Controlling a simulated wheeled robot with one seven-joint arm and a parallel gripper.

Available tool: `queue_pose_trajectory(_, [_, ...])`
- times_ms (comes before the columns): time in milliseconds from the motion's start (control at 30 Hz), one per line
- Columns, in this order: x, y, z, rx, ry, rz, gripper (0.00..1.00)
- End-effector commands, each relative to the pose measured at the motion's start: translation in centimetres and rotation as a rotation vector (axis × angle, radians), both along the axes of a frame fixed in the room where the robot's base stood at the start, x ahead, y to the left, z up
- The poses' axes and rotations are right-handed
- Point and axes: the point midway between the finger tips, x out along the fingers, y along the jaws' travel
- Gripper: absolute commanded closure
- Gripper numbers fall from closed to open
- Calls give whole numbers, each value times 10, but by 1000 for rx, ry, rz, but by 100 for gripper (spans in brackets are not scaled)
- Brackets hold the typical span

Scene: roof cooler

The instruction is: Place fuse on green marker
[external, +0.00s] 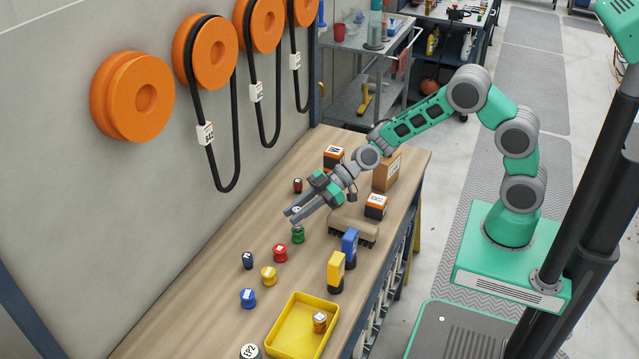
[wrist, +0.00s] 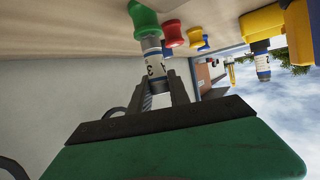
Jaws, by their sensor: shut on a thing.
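My gripper (external: 292,212) is above the wooden bench, with its fingers pointing toward the green marker (external: 298,235). In the wrist view the fingers (wrist: 157,84) are shut on the fuse (wrist: 153,63), a pale cylinder with a dark "3" printed on it. The fuse's far grey end lines up with the green marker (wrist: 147,22); whether they touch or a small gap is left, I cannot tell. In the external view the fuse is mostly hidden at the fingertips.
Close by stand a red marker (external: 280,253), a yellow marker (external: 268,276), a blue marker (external: 247,298) and a dark blue cylinder (external: 247,260). A yellow tray (external: 287,335) lies in front.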

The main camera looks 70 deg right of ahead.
Motion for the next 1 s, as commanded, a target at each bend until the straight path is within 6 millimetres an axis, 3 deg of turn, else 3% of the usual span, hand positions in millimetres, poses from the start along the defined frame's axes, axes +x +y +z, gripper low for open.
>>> queue_pose_trajectory(433, [0, 0, -8, 0, -3, 0, 100])
queue_pose_trajectory(467, [0, 0, -6, 0, -3, 0, 75])
queue_pose_trajectory(700, [0, 0, -6, 0, -2, 1, 56])
queue_pose_trajectory(1000, [0, 0, -1, 0, -1, 0, 56])
